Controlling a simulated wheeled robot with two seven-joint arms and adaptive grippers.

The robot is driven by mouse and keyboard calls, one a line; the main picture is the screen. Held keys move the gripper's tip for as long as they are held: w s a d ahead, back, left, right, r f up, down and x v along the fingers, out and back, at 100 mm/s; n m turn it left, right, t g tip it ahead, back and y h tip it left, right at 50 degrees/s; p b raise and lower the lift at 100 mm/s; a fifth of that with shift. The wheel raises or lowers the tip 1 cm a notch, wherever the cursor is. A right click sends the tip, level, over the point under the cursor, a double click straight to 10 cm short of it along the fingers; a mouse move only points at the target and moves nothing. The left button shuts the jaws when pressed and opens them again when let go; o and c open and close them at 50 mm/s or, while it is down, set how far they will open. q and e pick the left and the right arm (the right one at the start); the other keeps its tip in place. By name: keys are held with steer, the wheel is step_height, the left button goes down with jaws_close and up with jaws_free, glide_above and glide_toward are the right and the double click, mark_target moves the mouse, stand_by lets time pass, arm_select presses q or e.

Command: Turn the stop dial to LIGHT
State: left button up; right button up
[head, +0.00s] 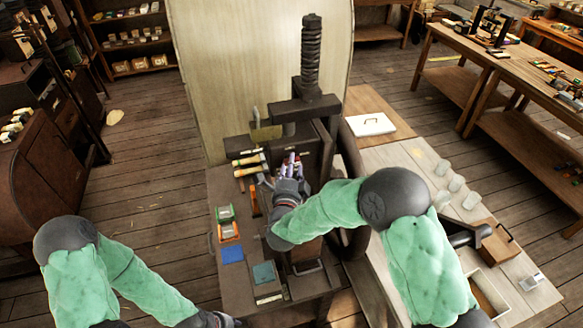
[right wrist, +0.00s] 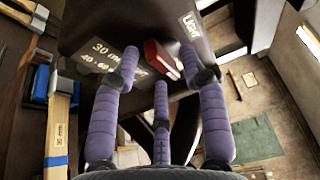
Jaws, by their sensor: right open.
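The press (head: 311,62) stands in the middle of the head view, with a tall dark screw on top. In the right wrist view, a red bar-shaped knob (right wrist: 158,55), apparently the stop dial, sits on a dark face. A LIGHT label (right wrist: 188,24) is above and right of it; a pale label with numbers (right wrist: 104,56) is to its left. Which mark the knob points at is unclear. My right gripper (head: 290,163) is open, its purple fingers spread around the knob; contact cannot be told. My left gripper (head: 224,320) is barely seen at the bottom edge, its fingers hidden.
Wooden-handled tools (head: 248,167), a blue pad (head: 232,255) and a teal pad (head: 264,272) lie on the dark bench left of the press. A pale table (head: 420,160) with clear cups stands to the right. A pale panel (head: 220,70) rises behind.

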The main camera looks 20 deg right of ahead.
jaws_close()
